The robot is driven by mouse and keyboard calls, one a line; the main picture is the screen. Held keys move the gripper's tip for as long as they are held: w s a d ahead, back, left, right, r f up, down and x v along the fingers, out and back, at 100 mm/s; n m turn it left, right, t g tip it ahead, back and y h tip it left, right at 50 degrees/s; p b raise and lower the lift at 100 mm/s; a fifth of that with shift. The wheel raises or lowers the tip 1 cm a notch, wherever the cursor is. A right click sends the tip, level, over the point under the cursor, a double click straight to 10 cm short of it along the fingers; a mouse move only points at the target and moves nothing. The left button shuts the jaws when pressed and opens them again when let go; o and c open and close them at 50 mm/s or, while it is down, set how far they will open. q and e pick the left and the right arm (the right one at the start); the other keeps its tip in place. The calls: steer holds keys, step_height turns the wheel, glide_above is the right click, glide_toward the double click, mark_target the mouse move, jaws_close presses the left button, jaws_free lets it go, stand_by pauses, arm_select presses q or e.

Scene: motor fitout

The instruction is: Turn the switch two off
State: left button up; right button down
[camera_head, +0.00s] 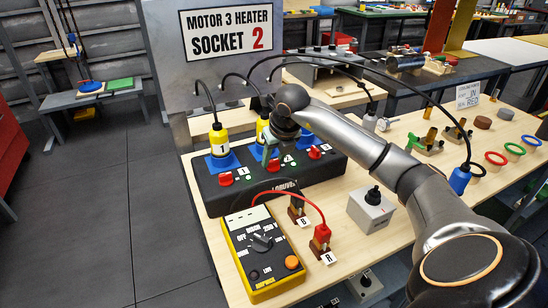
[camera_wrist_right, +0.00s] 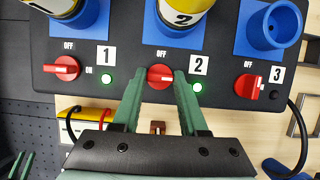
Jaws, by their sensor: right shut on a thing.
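Switch two is a red rotary knob (camera_wrist_right: 160,76) on the black socket box (camera_head: 208,192), between the number 1 and 2 labels, with OFF above it. The green lamp (camera_wrist_right: 197,87) beside it is lit. My right gripper (camera_wrist_right: 163,80) has its green fingers on either side of the knob and is shut on it.
Switch one (camera_wrist_right: 62,68) has a lit lamp; switch three (camera_wrist_right: 248,86) has a dark one. Plug cables arch over the box. A yellow multimeter (camera_head: 262,252), red-cabled terminals and a grey switch box (camera_head: 371,209) stand in front. A sign panel (camera_head: 228,30) rises behind.

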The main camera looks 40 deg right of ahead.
steer(key=shift+n, duration=0.4)
steer(key=shift+d+n+y, duration=0.15)
steer(key=shift+n+y, duration=0.35)
steer(key=shift+n, duration=0.5)
steer(key=n+y, duration=0.1)
steer(key=n, duration=0.2)
steer(key=shift+d+r+n, duration=0.1)
steer(key=shift+n, duration=0.2)
steer(key=n+y+p, duration=0.1)
steer(key=n, duration=0.2)
steer(key=n+g+y+p, duration=0.1)
steer(key=n, duration=0.2)
steer(key=shift+w+y, duration=0.15)
steer(key=shift+y, duration=0.15)
steer(key=n+g, duration=0.1)
steer(key=n, duration=0.1)
steer(key=n+y, duration=0.1)
steer(key=n, duration=0.2)
steer(key=shift+d+g, duration=0.15)
steer(key=shift+g, duration=0.25)
steer(key=shift+w+n, duration=0.1)
steer(key=shift+n, duration=0.2)
steer(key=shift+c, duration=2.2)
jaws_free()
